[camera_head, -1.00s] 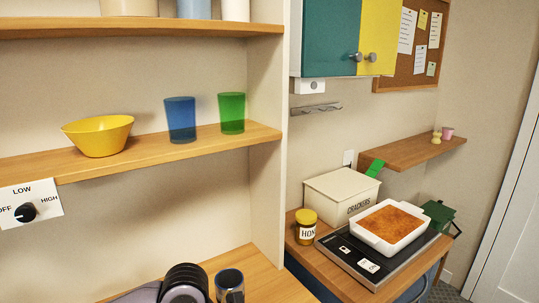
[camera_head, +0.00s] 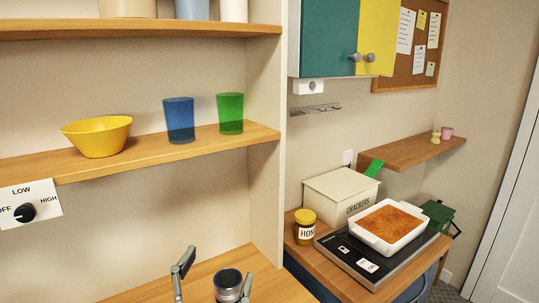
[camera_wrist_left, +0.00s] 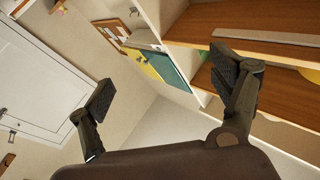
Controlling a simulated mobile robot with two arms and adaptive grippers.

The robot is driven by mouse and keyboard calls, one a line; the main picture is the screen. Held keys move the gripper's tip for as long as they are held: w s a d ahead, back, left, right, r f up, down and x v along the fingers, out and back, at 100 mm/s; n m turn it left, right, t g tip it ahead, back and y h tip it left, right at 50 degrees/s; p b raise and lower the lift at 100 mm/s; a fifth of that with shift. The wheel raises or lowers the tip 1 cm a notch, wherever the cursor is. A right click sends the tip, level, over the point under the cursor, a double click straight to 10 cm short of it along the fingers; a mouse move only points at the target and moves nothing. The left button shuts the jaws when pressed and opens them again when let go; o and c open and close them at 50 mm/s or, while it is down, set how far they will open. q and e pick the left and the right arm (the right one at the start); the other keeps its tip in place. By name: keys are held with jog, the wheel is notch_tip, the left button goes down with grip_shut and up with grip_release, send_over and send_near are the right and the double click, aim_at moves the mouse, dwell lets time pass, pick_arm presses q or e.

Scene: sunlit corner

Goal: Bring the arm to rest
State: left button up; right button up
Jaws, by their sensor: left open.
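My left gripper (camera_head: 218,266) shows at the bottom of the head view, its two fingers pointing up and spread apart. It is open. In the left wrist view the same gripper (camera_wrist_left: 168,88) has nothing between its fingers; wall and cabinets show beyond. My right gripper is not in view.
A shelf (camera_head: 205,150) above holds a yellow bowl (camera_head: 97,137), a blue cup (camera_head: 180,121) and a green cup (camera_head: 230,114). To the right are a crackers box (camera_head: 330,190), a honey jar (camera_head: 305,227) and a white baking dish (camera_head: 375,240) on a hob (camera_head: 345,256).

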pick_arm(q)
jog(key=s+a+f+n+g+y, duration=0.2)
jog(key=a+f+n+g+y, duration=0.4)
jog(key=f, duration=0.6)
jog(key=s+a+f+m+g, duration=0.1)
jog(key=s+a+f+g, duration=0.2)
jog(key=s+f+g, duration=0.55)
jog(key=s+a+f+g, duration=0.2)
jog(key=s+f+g, duration=0.1)
jog(key=s+f, duration=0.95)
notch_tip(320, 180, down, 24)
jog(key=s, duration=0.2)
jog(key=s+a+f+g, duration=0.1)
jog(key=s+a+f, duration=0.2)
jog(key=s+f, duration=1.3)
jog(key=shift+s+f+m+g, duration=0.15)
jog(key=shift+s+m+g, duration=0.15)
jog(key=shift+s+g, duration=0.05)
jog(key=shift+a, duration=0.1)
jog(key=shift+c, duration=0.5)
